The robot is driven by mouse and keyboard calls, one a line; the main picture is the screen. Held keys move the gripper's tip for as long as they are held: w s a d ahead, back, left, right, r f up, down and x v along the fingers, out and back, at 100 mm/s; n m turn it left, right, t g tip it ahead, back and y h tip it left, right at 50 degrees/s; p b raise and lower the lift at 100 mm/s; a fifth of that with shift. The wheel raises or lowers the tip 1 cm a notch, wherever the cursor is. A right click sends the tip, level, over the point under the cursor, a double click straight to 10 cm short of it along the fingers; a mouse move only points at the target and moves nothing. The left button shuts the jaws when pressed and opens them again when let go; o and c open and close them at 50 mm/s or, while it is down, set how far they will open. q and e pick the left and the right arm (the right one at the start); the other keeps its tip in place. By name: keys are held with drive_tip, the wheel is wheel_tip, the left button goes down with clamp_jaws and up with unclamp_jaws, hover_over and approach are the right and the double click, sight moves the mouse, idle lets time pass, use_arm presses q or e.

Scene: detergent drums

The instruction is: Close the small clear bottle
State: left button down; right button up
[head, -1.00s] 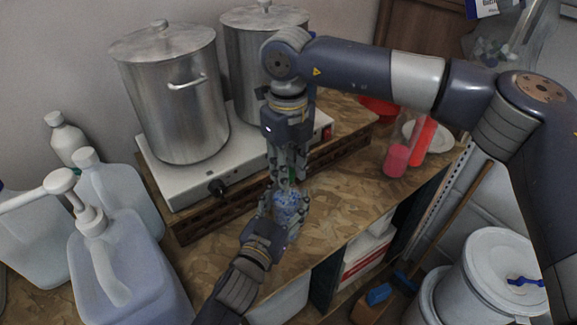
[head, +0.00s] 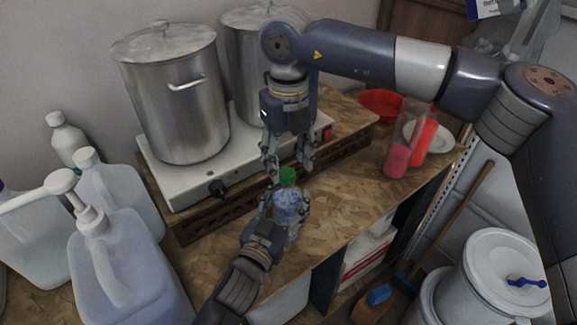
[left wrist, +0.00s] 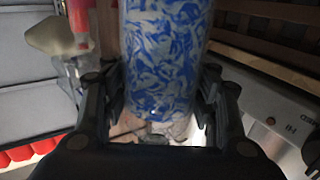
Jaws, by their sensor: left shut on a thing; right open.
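The small clear bottle (head: 290,207), with a blue and white pattern, stands upright on the wooden worktop. A green cap (head: 288,175) sits on top of its neck; how tightly it is seated I cannot tell. My left gripper (head: 281,206) is shut on the bottle's body from the front. In the left wrist view the patterned bottle (left wrist: 167,55) fills the space between the fingers. My right gripper (head: 289,165) is open and empty just above the cap, fingers pointing down and apart from it.
A hot plate (head: 190,186) with two steel pots stands behind the bottle at left. Large jugs (head: 120,270) crowd the front left. A pink-filled cylinder (head: 397,155), a red bowl (head: 380,103) and a plate stand at right. Worktop around the bottle's right side is clear.

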wheel_tip(320, 180, up, 9)
drive_tip(key=shift+r, duration=0.2)
use_arm(q)
drive_tip(key=c, duration=0.5)
unclamp_jaws()
drive_tip(key=v, duration=1.2)
